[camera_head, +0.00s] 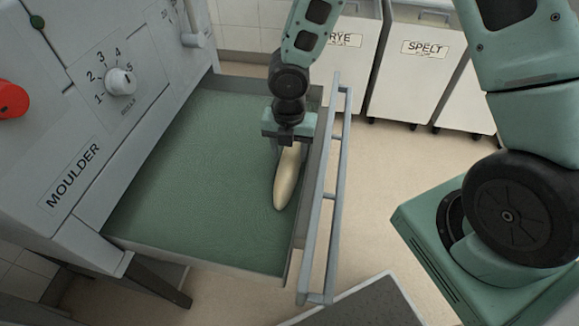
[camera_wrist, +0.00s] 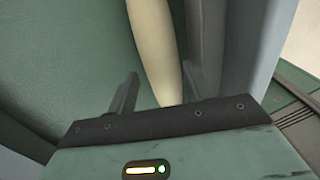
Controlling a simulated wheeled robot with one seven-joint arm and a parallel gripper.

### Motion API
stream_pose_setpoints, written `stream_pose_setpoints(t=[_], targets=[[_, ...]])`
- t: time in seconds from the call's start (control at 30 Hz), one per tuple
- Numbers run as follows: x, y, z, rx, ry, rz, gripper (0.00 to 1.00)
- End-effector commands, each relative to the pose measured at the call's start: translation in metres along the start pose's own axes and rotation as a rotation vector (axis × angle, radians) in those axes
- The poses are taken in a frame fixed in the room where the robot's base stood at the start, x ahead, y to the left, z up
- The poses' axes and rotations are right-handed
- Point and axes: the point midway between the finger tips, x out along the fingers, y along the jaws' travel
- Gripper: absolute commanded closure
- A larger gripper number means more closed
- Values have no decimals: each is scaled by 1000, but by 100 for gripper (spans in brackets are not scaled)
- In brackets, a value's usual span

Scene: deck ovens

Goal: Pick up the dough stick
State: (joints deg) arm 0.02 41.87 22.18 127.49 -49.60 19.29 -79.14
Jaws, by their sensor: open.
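The dough stick (camera_head: 287,179) is a pale, tapered piece lying lengthwise on the green bed of the moulder tray, close to its right wall. My gripper (camera_head: 286,144) is open over the far end of the dough stick and hides that end. In the wrist view the dough stick (camera_wrist: 157,45) runs down toward my gripper (camera_wrist: 155,92).
The moulder (camera_head: 75,125) with its knob and red button stands on the left. The tray's green bed (camera_head: 200,170) is otherwise clear. A metal rail (camera_head: 330,195) runs along the tray's right side. Bins labelled RYE (camera_head: 350,75) and SPELT (camera_head: 420,75) stand behind.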

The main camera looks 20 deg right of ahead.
Motion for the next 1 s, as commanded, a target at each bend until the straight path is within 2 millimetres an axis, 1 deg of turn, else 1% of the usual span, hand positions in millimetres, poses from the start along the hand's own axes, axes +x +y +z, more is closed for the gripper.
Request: stream_pose_setpoints(t=[0.03,0.1,0.2,0.33,0.53,0.57,0.6,0.67,0.9,1.0], targets=[[13,-1,-1,-3,1,-3,49],[24,-1,-2,-3,1,-3,49],[36,-1,-1,-2,0,-2,49],[42,-1,-1,-2,-1,0,49],[42,-1,-1,-1,-1,0,49],[42,-1,-1,-1,-1,0,52],[42,-1,-1,-1,-1,0,63],[42,-1,-1,-1,-1,0,79],[41,-1,0,-1,-2,0,80],[36,-1,0,0,-2,1,80]])
